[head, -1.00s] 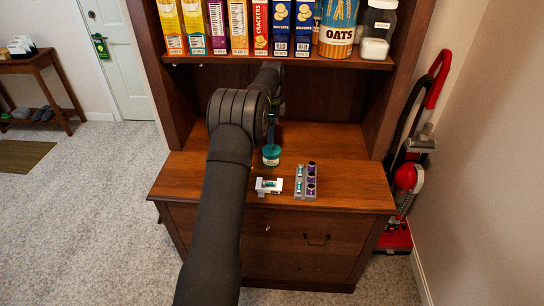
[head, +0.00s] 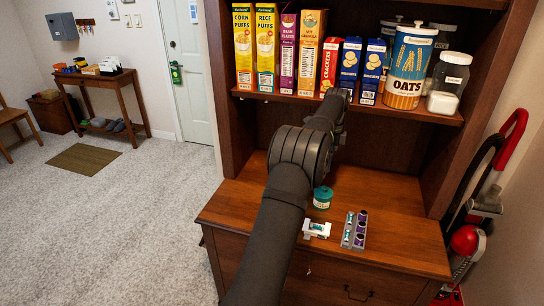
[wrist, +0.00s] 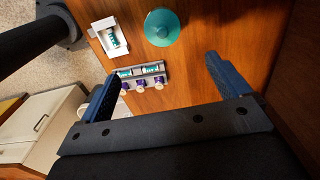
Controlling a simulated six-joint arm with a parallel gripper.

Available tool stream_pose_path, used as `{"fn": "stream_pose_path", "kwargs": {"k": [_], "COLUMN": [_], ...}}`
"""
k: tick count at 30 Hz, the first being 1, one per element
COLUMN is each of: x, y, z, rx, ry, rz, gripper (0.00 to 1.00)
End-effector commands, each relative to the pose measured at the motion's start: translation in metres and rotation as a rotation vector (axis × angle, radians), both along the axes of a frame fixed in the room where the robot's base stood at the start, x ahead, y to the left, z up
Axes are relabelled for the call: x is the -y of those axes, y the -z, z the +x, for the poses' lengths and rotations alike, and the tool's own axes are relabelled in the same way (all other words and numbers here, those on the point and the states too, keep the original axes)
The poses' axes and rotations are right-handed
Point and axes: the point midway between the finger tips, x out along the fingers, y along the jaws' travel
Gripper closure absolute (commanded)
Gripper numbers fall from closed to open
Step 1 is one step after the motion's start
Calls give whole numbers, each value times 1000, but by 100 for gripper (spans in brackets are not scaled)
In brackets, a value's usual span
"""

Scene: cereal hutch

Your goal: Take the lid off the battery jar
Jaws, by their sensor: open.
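The battery jar (head: 322,201) is a small teal jar with a pale label, upright on the wooden counter, partly behind my arm in the head view. Its round teal lid (wrist: 161,25) is on it, seen from above with a small centre knob at the top of the wrist view. My gripper (wrist: 162,67) is open and empty, its two blue fingers apart. The jar lies beyond the fingertips in the wrist view, not between them. In the head view my gripper is hidden behind my arm.
A grey battery holder (head: 354,230) with teal and purple cells and a white tray (head: 316,229) with a teal cell stand near the jar. Cereal boxes (head: 266,45) and an oats canister (head: 408,68) line the shelf above. The counter's right side (head: 400,230) is clear.

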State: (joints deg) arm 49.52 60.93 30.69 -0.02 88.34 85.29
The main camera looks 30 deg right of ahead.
Motion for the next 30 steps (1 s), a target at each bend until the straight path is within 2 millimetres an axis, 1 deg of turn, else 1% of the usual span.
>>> {"fn": "stream_pose_path", "kwargs": {"k": [2, 5, 8, 12, 15, 18, 21, 23, 25, 26, 30], "x": [-1, -6, -13, -26, -35, -42, -47, -48, -48, -47, -40], "y": [-1, -4, -9, -14, -17, -19, -20, -20, -15, -12, 14], "z": [0, -1, -2, -6, -10, -13, -15, -16, -16, -16, -13], "rx": [2, 6, 6, -8, -29, -49, -64, -69, -73, -73, -74], "ry": [-30, -136, -320, -619, -810, -959, -1052, -1083, -1099, -1102, -1101], "rz": [-9, -38, -91, -177, -230, -272, -295, -303, -307, -306, -304], "gripper": [7, 7, 7, 7, 7, 7, 7, 7, 7, 7, 7]}}
